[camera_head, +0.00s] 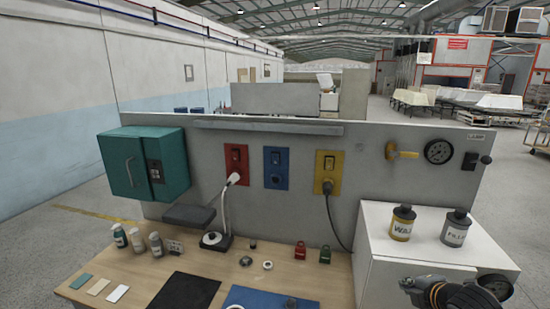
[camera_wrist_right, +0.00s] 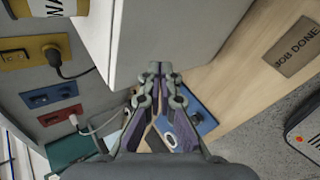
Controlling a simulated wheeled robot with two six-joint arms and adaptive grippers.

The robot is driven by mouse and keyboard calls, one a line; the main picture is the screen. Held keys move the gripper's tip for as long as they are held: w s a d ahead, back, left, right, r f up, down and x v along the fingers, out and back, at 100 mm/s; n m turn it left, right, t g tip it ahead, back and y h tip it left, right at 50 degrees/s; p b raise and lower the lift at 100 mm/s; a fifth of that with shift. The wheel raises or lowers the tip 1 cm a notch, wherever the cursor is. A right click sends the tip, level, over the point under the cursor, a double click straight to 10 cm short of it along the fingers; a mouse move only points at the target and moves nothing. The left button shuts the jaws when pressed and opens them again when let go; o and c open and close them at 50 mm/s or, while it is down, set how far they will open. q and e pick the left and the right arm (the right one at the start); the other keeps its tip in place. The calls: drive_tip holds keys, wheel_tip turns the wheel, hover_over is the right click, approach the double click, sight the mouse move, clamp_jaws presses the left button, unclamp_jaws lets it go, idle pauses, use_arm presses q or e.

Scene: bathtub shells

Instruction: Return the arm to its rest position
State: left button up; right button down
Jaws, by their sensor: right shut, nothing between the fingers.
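My right gripper (camera_head: 408,285) is at the lower right of the head view, in front of the white cabinet (camera_head: 385,262). Part of my dark right arm shows beside it. In the right wrist view, the right gripper (camera_wrist_right: 160,68) points up the picture with its fingertips together and nothing between them. The cabinet's white side (camera_wrist_right: 165,35) lies behind the fingertips in that view. My left gripper does not show in either view.
Two labelled bottles, one yellow (camera_head: 402,225) and one grey (camera_head: 456,230), stand on the cabinet. The wooden bench (camera_head: 140,270) holds a lamp (camera_head: 215,239), small bottles and a blue mat (camera_head: 250,298). A "JOB DONE" plate (camera_wrist_right: 297,50) shows in the wrist view.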

drive_tip(key=s+a+f+m+g, duration=0.2)
drive_tip(key=s+a+f+m, duration=0.25)
drive_tip(key=s+m, duration=0.2)
drive_tip(key=s+a+f+m+g, duration=0.2)
drive_tip(key=s+a+f+m, duration=0.1)
drive_tip(key=s+f+m, duration=0.4)
drive_tip(key=s+a+f+m+g, duration=0.25)
drive_tip(key=s+m, duration=0.25)
drive_tip(key=s, duration=0.4)
wheel_tip(320, 180, down, 29)
drive_tip(key=s+d+g+b, duration=0.1)
drive_tip(key=d+b, duration=0.1)
drive_tip(key=b, duration=0.3)
use_arm(q)
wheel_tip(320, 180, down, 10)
drive_tip(key=b, duration=0.5)
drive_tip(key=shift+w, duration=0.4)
use_arm(e)
drive_tip(key=s+d+f+g, duration=0.1)
drive_tip(key=s+f, duration=1.9)
drive_tip(key=f, duration=0.3)
drive_tip(key=shift+s+d+f+m+h, duration=0.15)
drive_tip(key=shift+f+m+h, duration=0.15)
drive_tip(key=shift+f+m, duration=0.1)
